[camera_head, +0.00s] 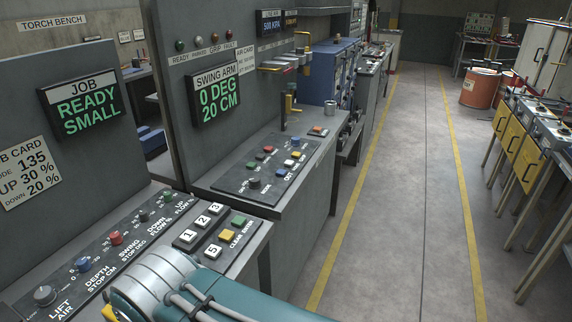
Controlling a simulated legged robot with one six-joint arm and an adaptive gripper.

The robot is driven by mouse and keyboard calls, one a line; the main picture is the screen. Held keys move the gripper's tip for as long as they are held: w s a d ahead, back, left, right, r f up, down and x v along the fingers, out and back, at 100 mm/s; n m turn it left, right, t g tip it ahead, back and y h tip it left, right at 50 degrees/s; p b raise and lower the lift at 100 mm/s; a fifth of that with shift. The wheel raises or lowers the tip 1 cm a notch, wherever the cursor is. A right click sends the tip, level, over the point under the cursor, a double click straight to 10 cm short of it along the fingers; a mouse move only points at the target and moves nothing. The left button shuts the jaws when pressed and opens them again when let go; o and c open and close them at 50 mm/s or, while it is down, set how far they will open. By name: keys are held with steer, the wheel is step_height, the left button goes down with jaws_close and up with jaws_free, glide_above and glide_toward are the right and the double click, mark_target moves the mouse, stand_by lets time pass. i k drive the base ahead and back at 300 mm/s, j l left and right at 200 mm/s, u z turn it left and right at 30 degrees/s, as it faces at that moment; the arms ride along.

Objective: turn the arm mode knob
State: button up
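I cannot read any label as arm mode. A dark knob (254,184) sits at the front of the second console's sloped black panel (230,181), near several coloured buttons; its label is too small to read. My teal and silver arm crosses the bottom of the view and covers part of the near console. My gripper's fingers are not in view.
A keypad (212,230) with clear and enter keys sits right of the near knobs. The job display (84,102) reads READY SMALL; the swing arm display (214,94) reads 0 DEG 20 CM. The aisle floor (400,200) between yellow lines is clear.

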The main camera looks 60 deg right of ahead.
mark_target(254, 181)
steer(key=z, duration=0.35)
steer(key=k+j+z, duration=0.1)
steer(key=z, duration=0.25)
steer(key=k+z, duration=0.1)
steer(key=z, duration=1)
